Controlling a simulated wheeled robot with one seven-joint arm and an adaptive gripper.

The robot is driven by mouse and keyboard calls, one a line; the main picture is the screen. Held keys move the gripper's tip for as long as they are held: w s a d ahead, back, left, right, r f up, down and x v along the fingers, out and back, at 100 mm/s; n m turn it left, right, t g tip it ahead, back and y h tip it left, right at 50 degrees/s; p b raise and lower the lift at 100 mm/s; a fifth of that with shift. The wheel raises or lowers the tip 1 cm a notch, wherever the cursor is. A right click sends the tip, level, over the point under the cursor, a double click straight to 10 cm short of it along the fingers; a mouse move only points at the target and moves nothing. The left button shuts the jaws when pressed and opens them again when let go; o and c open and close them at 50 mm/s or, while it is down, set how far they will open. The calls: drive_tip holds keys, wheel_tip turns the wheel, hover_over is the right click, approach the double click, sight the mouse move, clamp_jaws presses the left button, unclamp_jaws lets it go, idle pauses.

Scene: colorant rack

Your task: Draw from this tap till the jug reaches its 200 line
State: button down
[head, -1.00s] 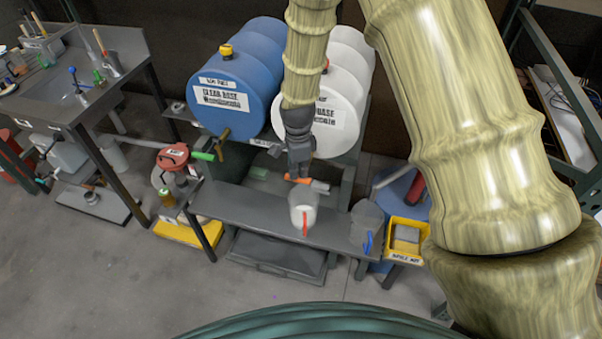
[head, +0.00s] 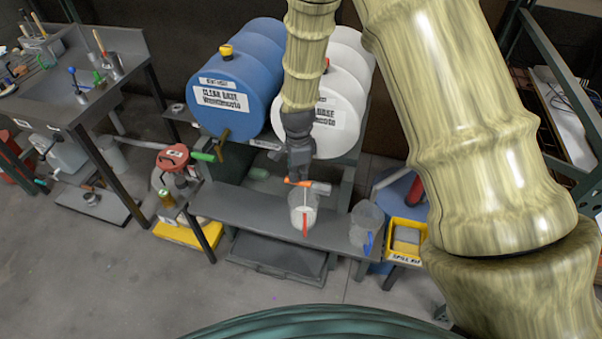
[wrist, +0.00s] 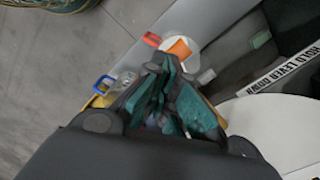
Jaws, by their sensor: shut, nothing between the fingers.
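The clear jug (head: 303,215) with a red handle stands on the grey shelf under the white drum's tap. Pale liquid shows in it; I cannot read its 200 line. The tap's orange lever (head: 297,182) sits just above the jug, and a thin pale stream appears to fall from the tap into it. My gripper (head: 299,174) is shut and empty, pointing down at the lever. In the wrist view its fingertips (wrist: 166,62) are close to the orange lever (wrist: 179,48), with the jug (wrist: 184,22) beyond. Whether they touch the lever is unclear.
A white drum (head: 345,105) and a blue drum (head: 232,75) lie side by side above the grey shelf (head: 245,205). A second clear jug with a blue handle (head: 367,222) stands to the right, near a yellow spill-kit bin (head: 406,240). A red-lidded can (head: 173,158) is left.

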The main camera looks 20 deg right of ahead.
drive_tip(key=shift+r+p, duration=1.3)
drive_tip(key=shift+r, duration=0.45)
wheel_tip(320, 180, up, 5)
drive_tip(key=p, duration=0.3)
drive_tip(key=shift+f, duration=0.1)
idle(0.4)
